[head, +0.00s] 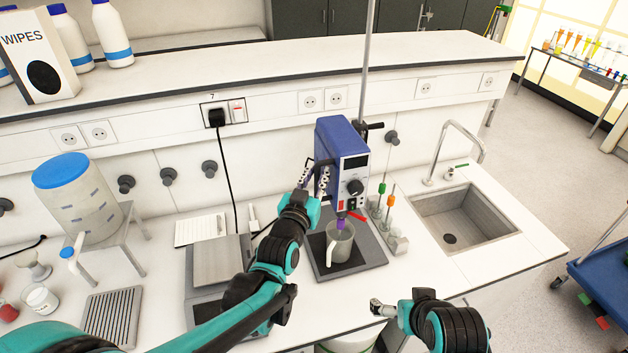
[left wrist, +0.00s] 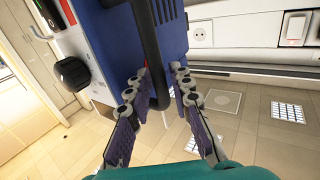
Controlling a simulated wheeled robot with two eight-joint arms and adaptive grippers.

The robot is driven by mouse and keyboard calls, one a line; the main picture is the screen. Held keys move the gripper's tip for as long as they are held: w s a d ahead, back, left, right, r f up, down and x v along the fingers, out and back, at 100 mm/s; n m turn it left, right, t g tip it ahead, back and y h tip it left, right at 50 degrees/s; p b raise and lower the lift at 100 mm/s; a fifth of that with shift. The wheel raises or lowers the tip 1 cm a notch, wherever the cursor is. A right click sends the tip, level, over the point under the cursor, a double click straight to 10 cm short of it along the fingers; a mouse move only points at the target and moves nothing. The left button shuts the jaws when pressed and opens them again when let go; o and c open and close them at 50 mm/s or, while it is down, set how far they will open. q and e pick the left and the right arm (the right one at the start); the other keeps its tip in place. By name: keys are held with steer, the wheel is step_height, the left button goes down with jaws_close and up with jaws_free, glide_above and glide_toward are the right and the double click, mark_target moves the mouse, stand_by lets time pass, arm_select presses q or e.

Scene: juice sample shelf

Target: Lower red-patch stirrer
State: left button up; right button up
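The stirrer (head: 340,150) is a blue motor head with a grey front panel, a dark display and a knob, on a tall upright rod (head: 369,60). A small red part (head: 357,216) shows at its lower front. Its purple-tipped lower end is over a grey jug (head: 341,243) on a dark base plate (head: 366,250). My left gripper (head: 318,175) is at the stirrer's left side. In the left wrist view its open fingers (left wrist: 160,85) are on both sides of a black handle (left wrist: 156,72) by the blue housing; firm contact is unclear. My right gripper (head: 378,308) is near the bench's front edge; its finger gap is unclear.
A rack with green and orange-topped sticks (head: 396,240) stands right of the stirrer, before the sink (head: 465,215). A balance (head: 219,262) is on the left, with a blue-lidded tank (head: 75,200) farther left. A black cable (head: 227,170) hangs behind.

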arm_select(q)
steer(key=v, duration=1.2)
steer(key=shift+w, duration=0.1)
steer(key=s+a+f+n+g+y+b, duration=0.1)
steer(key=s+a+f+g+b, duration=0.2)
steer(key=f, duration=0.5)
steer(key=s+a+f+n+g+y+b, duration=0.1)
steer(key=s+a+f+g+b, duration=0.3)
steer(key=f, duration=0.5)
steer(key=s+a+f+n+g+y+b, duration=0.1)
steer(key=s+a+f+g+y+b, duration=0.2)
steer(key=s+a+f+b, duration=0.3)
step_height(320, 180, down, 3)
steer(key=shift+s+a+f, duration=0.1)
steer(key=shift+s+a, duration=0.1)
steer(key=shift+s, duration=0.8)
steer(key=shift+d, duration=0.1)
